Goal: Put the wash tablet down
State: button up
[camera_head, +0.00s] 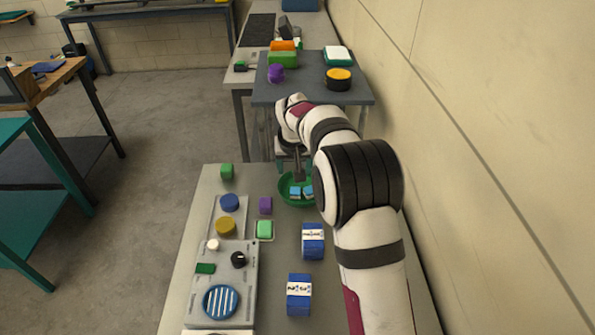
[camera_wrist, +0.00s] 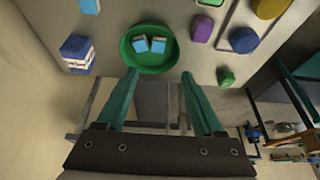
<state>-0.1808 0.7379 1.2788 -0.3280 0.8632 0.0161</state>
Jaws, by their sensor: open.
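Two small light-blue wash tablets with pale sides lie side by side inside a green bowl (camera_head: 283,190), one on the left (camera_head: 295,192) and one on the right (camera_head: 308,192). In the wrist view the left tablet (camera_wrist: 140,44) and right tablet (camera_wrist: 158,45) rest on the floor of the bowl (camera_wrist: 150,66). I cannot tell which one the task means. My gripper (camera_wrist: 160,77) is open with nothing between its fingers. Its fingertips appear by the bowl's rim in the wrist view. In the head view my gripper (camera_head: 294,165) is above the bowl, partly hidden by my arm.
Blue-and-white boxes (camera_head: 313,241) (camera_head: 299,294) stand on the bench. A purple block (camera_head: 265,205), green block (camera_head: 227,171), blue disc (camera_head: 230,202) and yellow disc (camera_head: 225,226) lie left of the bowl. A grey panel (camera_head: 245,270) is at front left. A wall runs along the right.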

jog(key=s+d+r+m+g, duration=0.15)
jog(key=s+r, duration=0.25)
jog(key=s, duration=0.5)
jog(key=s+d+r+m, duration=0.1)
jog(key=s+d+r, duration=0.25)
jog(key=s, duration=0.45)
jog(key=s+f+m+g+y, duration=0.1)
jog(key=s+m+g, duration=0.2)
jog(key=s, duration=2.4)
jog(key=shift+d+f+y, duration=0.15)
jog(key=shift+f+y, duration=0.2)
jog(key=shift+y, duration=0.05)
